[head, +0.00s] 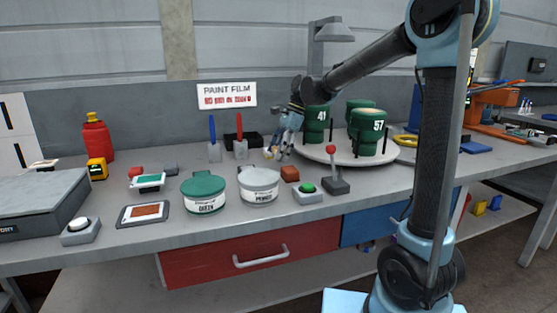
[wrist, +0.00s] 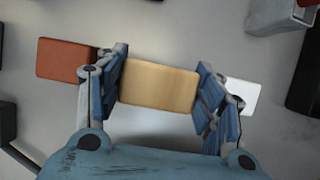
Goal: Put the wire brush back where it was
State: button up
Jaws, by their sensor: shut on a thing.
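The wire brush shows in the wrist view as a tan wooden block (wrist: 158,86), seen from above; its bristles are hidden. My gripper (wrist: 159,88) is shut on it, with one blue finger pad at each short end. In the head view my gripper (head: 279,152) is low over the back middle of the bench, left of the round turntable. The brush is mostly hidden there by the fingers. I cannot tell whether the brush touches the bench.
A reddish-brown block (wrist: 65,60) lies close left of the gripper in the wrist view, a white piece (wrist: 243,95) on the right. A white tub (head: 259,186), green-lidded tub (head: 204,194), joystick box (head: 336,184) and turntable (head: 345,158) with green cylinders (head: 369,132) stand around.

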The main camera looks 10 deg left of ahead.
jog(key=shift+f, duration=1.45)
jog(key=o, duration=1.2)
jog(key=shift+f, duration=0.1)
jog(key=v, duration=1.2)
